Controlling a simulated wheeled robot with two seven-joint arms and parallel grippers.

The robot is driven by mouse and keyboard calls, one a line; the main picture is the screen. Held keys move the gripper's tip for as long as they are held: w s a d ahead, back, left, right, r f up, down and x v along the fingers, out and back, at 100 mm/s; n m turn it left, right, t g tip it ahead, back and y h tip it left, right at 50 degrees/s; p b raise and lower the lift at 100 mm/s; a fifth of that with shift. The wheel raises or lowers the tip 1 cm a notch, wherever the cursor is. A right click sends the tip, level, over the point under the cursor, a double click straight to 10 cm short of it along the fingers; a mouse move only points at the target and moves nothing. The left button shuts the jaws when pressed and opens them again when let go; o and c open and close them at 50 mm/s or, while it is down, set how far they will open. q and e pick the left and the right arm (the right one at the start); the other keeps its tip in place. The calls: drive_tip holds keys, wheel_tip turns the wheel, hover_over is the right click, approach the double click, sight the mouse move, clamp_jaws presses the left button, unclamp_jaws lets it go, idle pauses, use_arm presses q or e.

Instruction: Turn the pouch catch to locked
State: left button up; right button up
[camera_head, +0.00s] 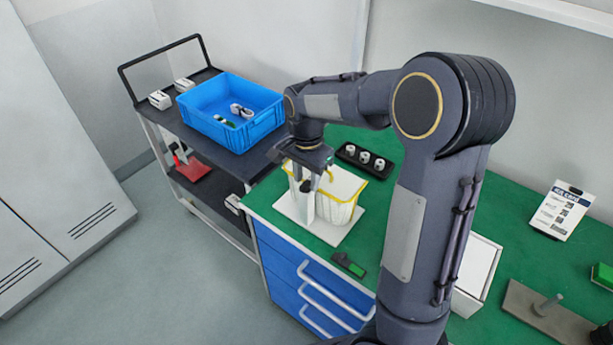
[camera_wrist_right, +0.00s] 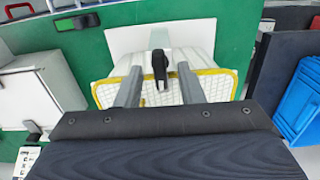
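The pouch (camera_head: 345,190) is a white, ribbed holder with a yellow rim, standing on a white base plate (camera_head: 322,230) on the green bench. It also shows in the right wrist view (camera_wrist_right: 215,85). In the head view my right gripper (camera_head: 307,187) points down over the pouch's left part and hides the catch largely. My left gripper is out of view.
A black tray (camera_head: 380,173) with several white round pieces lies behind the pouch. A green-and-black device (camera_head: 348,265) lies near the bench's front edge. A white box (camera_head: 477,270) stands right of my arm. A blue crate (camera_head: 262,127) sits on the dark cart at left.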

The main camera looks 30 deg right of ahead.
sight(307, 182)
wheel_tip(307, 182, up, 8)
drive_tip(key=shift+f, duration=0.2)
idle(0.5)
drive_tip(key=s+a+f+n+t+y, duration=0.1)
drive_tip(key=s+a+n+t+y, duration=0.1)
drive_tip(key=s+n, duration=0.4)
drive_tip(key=s+a+f+n+t+y, duration=0.1)
drive_tip(key=s+a+n+t, duration=0.2)
drive_tip(key=s, duration=1.3)
drive_tip(key=a+n, duration=0.2)
drive_tip(key=n, duration=0.1)
drive_tip(key=shift+a+t+y, duration=0.2)
drive_tip(key=shift+t+y, duration=0.2)
drive_tip(key=shift+f, duration=0.1)
